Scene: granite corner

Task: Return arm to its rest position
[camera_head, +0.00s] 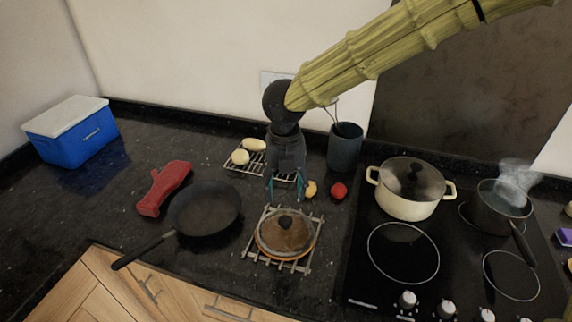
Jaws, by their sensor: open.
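My gripper (285,186) hangs from my arm above the counter, pointing down. Its two fingers are spread apart, with nothing between them that I can see. It is in front of the wire rack and behind the lidded dish (286,233), which sits on a slatted trivet (257,263). The gripper partly hides the rack. My arm comes in from the upper right.
A frying pan (204,208), red mitt (163,188) and blue cooler (71,131) are at left. The wire rack (232,163) holds pale items. A utensil pot (344,149) and red item (339,190) are near my gripper. A cream pot (408,190) and steaming saucepan (497,212) stand right.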

